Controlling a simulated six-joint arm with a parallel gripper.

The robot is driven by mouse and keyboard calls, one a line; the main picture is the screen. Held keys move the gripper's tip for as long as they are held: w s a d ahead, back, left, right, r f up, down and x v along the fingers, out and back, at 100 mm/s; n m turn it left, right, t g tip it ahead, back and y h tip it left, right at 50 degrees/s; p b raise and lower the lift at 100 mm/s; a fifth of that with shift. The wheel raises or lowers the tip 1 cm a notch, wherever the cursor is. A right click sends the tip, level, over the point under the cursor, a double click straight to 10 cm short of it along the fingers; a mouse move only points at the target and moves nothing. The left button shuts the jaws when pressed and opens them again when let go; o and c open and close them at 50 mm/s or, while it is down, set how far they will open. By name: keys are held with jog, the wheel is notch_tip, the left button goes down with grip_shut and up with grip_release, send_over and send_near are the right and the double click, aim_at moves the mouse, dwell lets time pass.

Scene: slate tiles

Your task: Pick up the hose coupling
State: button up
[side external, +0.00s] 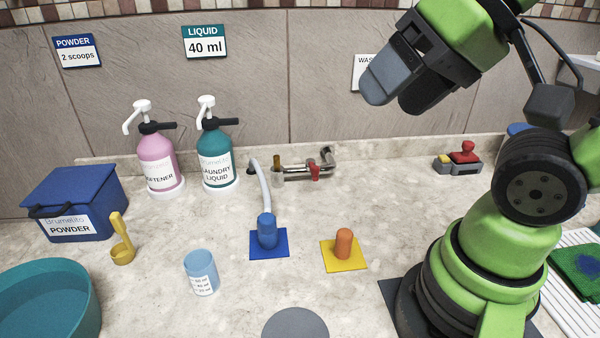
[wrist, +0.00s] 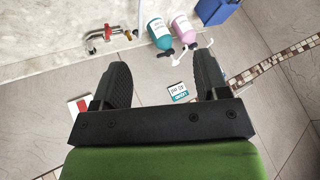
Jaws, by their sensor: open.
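The hose coupling (side external: 267,232) appears to be the blue cylinder standing upright on a blue square pad (side external: 284,251). A pale grey hose (side external: 264,190) rises from it and curves back toward the tap. My gripper (side external: 390,98) is raised high above the counter, up and to the right of the coupling, and is not touching it. In the wrist view my gripper's two dark fingers (wrist: 160,68) are spread apart with nothing between them. The coupling does not show clearly in the wrist view.
An orange cylinder (side external: 343,243) stands on a yellow pad (side external: 330,263) to the right. A measuring cup (side external: 201,272), yellow scoop (side external: 122,250), powder box (side external: 75,205), teal basin (side external: 50,300), pink bottle (side external: 158,160) and teal bottle (side external: 217,157) stand left. A tap (side external: 310,172) is behind.

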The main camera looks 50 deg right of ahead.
jog(key=m+g+h, duration=0.1)
jog(key=g+h, duration=0.1)
jog(key=g, duration=0.4)
send_over(268, 231)
jog(key=d, duration=0.1)
notch_tip(268, 231, down, 15)
jog(key=shift+g, duration=0.6)
jog(key=f, duration=0.6)
jog(key=w+f, duration=0.1)
jog(key=f, duration=0.2)
jog(key=shift+a+f, duration=0.25)
jog(key=shift+f, duration=0.05)
jog(key=f, duration=0.5)
jog(key=shift+w+d+f, duration=0.1)
jog(key=shift+d+f, duration=0.15)
jog(key=shift+f, duration=0.1)
jog(key=shift+c, duration=0.2)
jog(key=c, duration=1)
